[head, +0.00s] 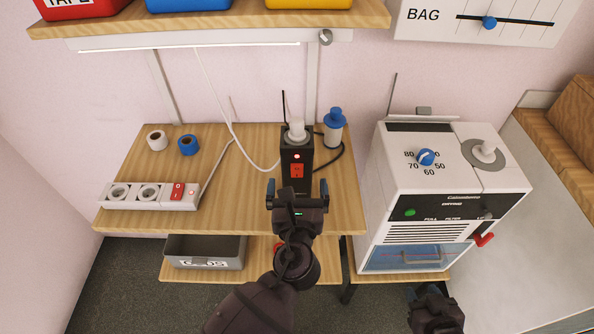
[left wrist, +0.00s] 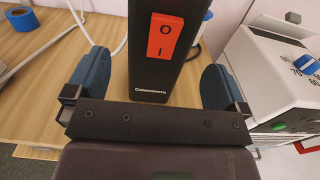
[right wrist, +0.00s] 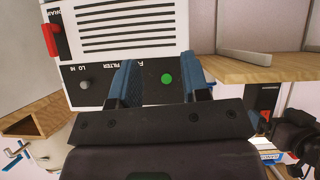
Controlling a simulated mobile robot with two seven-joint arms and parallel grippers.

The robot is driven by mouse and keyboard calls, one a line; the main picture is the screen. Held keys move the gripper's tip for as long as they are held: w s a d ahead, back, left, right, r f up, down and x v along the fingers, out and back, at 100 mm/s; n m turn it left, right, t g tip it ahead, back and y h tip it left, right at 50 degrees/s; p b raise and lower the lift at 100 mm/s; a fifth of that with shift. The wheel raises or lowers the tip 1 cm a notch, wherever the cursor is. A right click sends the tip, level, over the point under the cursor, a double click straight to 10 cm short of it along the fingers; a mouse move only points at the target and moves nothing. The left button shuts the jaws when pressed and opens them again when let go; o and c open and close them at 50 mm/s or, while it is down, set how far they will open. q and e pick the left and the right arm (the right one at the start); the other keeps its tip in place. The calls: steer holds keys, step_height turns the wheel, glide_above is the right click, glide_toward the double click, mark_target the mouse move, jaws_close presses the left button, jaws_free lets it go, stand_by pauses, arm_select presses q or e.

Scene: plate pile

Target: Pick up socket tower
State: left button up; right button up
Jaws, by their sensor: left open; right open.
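The socket tower (head: 297,152) is a dark upright block with a red switch on its front and a white plug on top. It stands on the wooden table, right of the middle. My left gripper (head: 297,190) is open in front of the tower's lower part. In the left wrist view the tower (left wrist: 157,70) rises between the two blue fingertips (left wrist: 156,85), with gaps visible on both sides. My right gripper (head: 436,300) is low at the right in the head view. In the right wrist view its fingers (right wrist: 160,82) are open and empty, facing the white machine.
A blue-topped bottle (head: 333,130) stands close right of the tower, with a black cable beside it. The white machine (head: 440,190) is further right. A power strip (head: 148,195), white tape (head: 157,140) and blue tape (head: 188,145) lie left. A grey bin (head: 205,252) sits below the tabletop.

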mark_target(298, 126)
arm_select(q)
steer(key=shift+w, duration=0.85)
steer(key=w, duration=0.3)
steer(key=shift+w+f, duration=0.1)
steer(key=shift+w, duration=0.7)
steer(key=shift+c, duration=1.4)
steer(key=c, duration=1.2)
steer(key=shift+c, duration=0.8)
steer(key=shift+r, duration=0.5)
step_height(298, 126, up, 11)
steer(key=p, duration=0.4)
steer(key=shift+r, duration=0.2)
step_height(298, 126, up, 7)
steer(key=shift+f+p, duration=0.2)
steer(key=shift+p, duration=0.75)
steer(key=shift+r, duration=0.6)
arm_select(e)
step_height(298, 126, up, 7)
steer(key=shift+f, duration=0.15)
